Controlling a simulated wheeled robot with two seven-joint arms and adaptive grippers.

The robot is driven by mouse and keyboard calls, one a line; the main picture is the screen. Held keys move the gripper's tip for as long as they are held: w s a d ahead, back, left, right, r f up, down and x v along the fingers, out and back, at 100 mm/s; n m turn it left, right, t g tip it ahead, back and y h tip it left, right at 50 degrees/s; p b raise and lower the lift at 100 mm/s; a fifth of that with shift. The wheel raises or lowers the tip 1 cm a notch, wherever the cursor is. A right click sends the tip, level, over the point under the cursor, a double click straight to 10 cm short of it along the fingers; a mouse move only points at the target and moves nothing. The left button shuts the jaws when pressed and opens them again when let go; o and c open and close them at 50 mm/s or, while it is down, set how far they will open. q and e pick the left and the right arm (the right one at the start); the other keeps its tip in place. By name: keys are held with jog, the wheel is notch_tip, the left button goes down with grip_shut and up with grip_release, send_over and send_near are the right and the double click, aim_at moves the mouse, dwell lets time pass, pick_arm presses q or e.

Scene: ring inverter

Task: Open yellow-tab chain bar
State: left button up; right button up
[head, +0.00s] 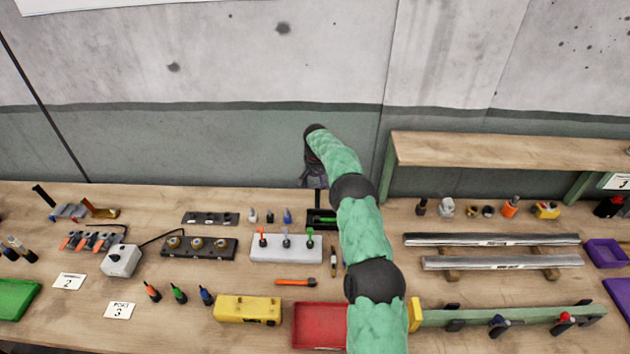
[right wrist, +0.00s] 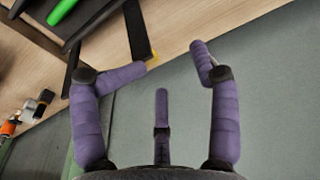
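A dark flat bar (right wrist: 138,30) with a small yellow tab (right wrist: 153,58) at its end shows at the top of the right wrist view. It stands out from a black tray-like fixture (head: 322,218) at the back of the bench, which holds a green piece. In the head view the bar (head: 318,197) is a thin dark strip. My right gripper (right wrist: 172,60) is open, with nothing between its purple fingers. The left finger's tip is close to the yellow tab; I cannot tell whether they touch. In the head view my right gripper (head: 314,180) is over the back edge, partly hidden by its wrist.
A wooden shelf (head: 500,150) stands at the back right, with metal rails (head: 490,239) before it. A white block with levers (head: 287,248) is left of my arm. A red tray (head: 318,327) and yellow block (head: 248,309) lie in front. The concrete wall is close behind the gripper.

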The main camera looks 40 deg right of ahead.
pick_arm(q)
jog(key=shift+w+d, duration=0.15)
jog(key=shift+d, duration=0.2)
pick_arm(e)
notch_tip(320, 180, up, 10)
jog(key=s, duration=0.1)
dwell(0.6)
jog(key=shift+s, duration=0.1)
dwell(0.3)
